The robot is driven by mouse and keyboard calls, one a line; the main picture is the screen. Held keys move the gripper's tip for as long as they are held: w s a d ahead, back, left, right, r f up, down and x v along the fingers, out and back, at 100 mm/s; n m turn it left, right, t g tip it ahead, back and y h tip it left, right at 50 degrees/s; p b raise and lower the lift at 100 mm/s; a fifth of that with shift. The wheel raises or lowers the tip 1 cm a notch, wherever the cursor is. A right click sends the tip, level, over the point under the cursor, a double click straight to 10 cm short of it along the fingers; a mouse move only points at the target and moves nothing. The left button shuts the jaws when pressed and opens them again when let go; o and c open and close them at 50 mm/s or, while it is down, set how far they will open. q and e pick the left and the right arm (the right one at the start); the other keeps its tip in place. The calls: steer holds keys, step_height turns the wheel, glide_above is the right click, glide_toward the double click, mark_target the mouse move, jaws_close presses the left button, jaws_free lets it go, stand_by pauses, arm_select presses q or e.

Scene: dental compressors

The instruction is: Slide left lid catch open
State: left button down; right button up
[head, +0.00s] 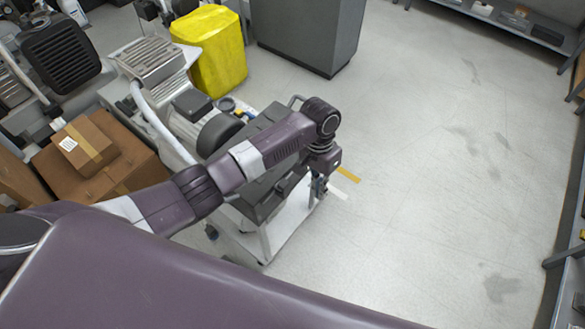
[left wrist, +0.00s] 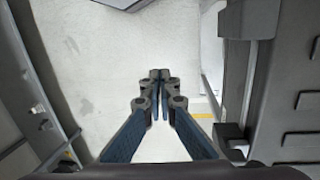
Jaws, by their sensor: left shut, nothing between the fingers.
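A dark grey case (head: 262,207) sits on a white cart in the head view, partly hidden under my left arm. Its ribbed side fills the right of the left wrist view (left wrist: 287,92). A small black block (left wrist: 229,132) sticks out from the case edge there and may be the left lid catch; I cannot tell for sure. My left gripper (head: 319,192) points down beside the right end of the case. In the left wrist view the gripper (left wrist: 160,77) has its fingertips together, empty, to the left of the block and apart from it. My right gripper is not in view.
The white cart (head: 283,232) stands on a pale floor with yellow and white tape marks. A yellow bin (head: 215,48), a grey cabinet (head: 307,32) and cardboard boxes (head: 85,148) stand around it. The floor (head: 440,150) to the right is free.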

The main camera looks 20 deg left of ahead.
mark_target(282, 188)
arm_select(q)
steer(key=w+a+r+y, duration=0.1)
steer(key=w+a+r, duration=0.2)
steer(key=r, duration=0.4)
steer(key=w+a+r+g+y, duration=0.1)
steer(key=w+a+r, duration=0.2)
steer(key=r, duration=0.5)
steer(key=shift+w+r+n, duration=0.15)
steer(key=shift+w+n, duration=0.05)
steer(key=shift+n, duration=0.2)
steer(key=s+a+f+p, duration=0.2)
steer(key=s+f+p, duration=0.2)
steer(key=f, duration=0.5)
steer(key=shift+s+a+f+p, duration=0.15)
steer(key=shift+s+f+p, duration=0.25)
steer(key=shift+s, duration=0.65)
